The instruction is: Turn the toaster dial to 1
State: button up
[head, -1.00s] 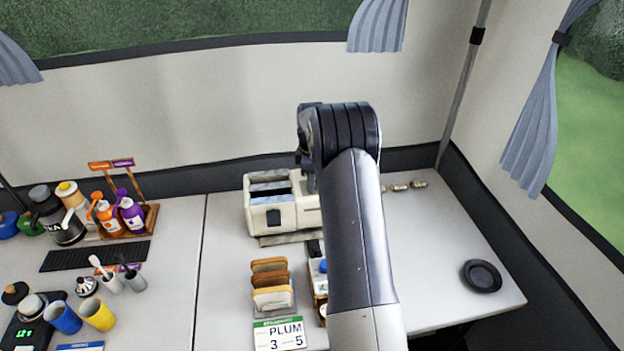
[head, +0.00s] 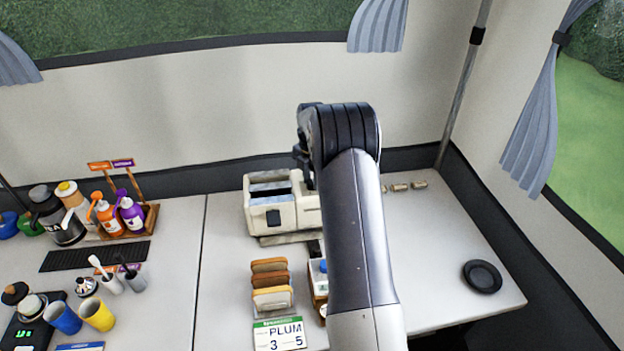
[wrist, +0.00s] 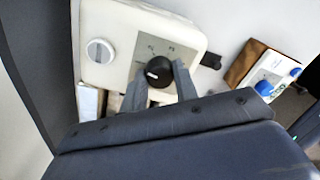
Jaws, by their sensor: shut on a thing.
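The cream toaster (head: 268,214) stands at the back of the table in the head view, partly hidden behind my arm. In the wrist view its end panel (wrist: 117,28) carries a black dial (wrist: 158,71) with a white pointer mark on a grey marked plate. The marks are too small to read. A silver round knob (wrist: 100,51) sits on the same panel. My gripper (wrist: 154,92) has a finger on each side of the black dial and is shut on it. The head view hides the dial and the gripper tips behind my arm.
A wooden box with blue-topped items (wrist: 268,78) is close by. A black round dish (head: 482,276) lies at the right, with clear table around it.

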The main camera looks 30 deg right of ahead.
aim_at(312, 181)
jog(key=shift+n, duration=0.9)
jog(key=o, duration=1)
jog(key=shift+c, duration=0.2)
notch_tip(312, 181, up, 11)
jog(key=b, duration=0.1)
jog(key=shift+f, duration=0.15)
notch_tip(312, 181, down, 11)
jog(key=shift+r+p, duration=0.1)
jog(key=shift+p, duration=0.4)
